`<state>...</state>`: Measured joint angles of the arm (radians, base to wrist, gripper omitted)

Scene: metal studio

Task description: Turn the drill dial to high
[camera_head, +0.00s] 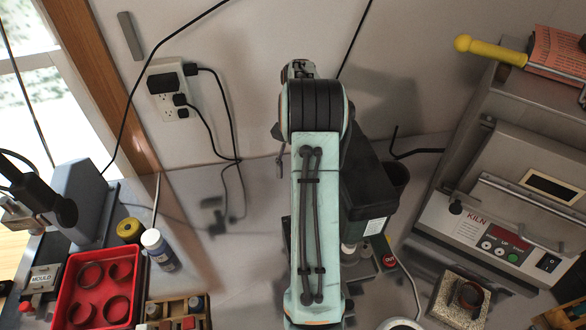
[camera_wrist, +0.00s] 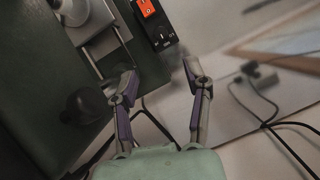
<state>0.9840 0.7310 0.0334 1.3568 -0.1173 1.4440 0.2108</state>
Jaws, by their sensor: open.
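In the wrist view, a dark green machine body (camera_wrist: 45,60) fills the left side. A black control panel (camera_wrist: 161,38) on it carries an orange-red rocker switch (camera_wrist: 147,8) and small white markings. The drill dial cannot be made out for certain; the lower panel is dark and small. My gripper (camera_wrist: 160,70) is open and empty, its two fingers pointing up the picture, below the panel. The left fingertip lies over the green body's edge and the right over the pale background. In the head view my arm hides the gripper and much of a dark machine (camera_head: 372,200).
A round black knob (camera_wrist: 86,104) stands left of my fingers. Cords hang from the wall outlet (camera_head: 172,92).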

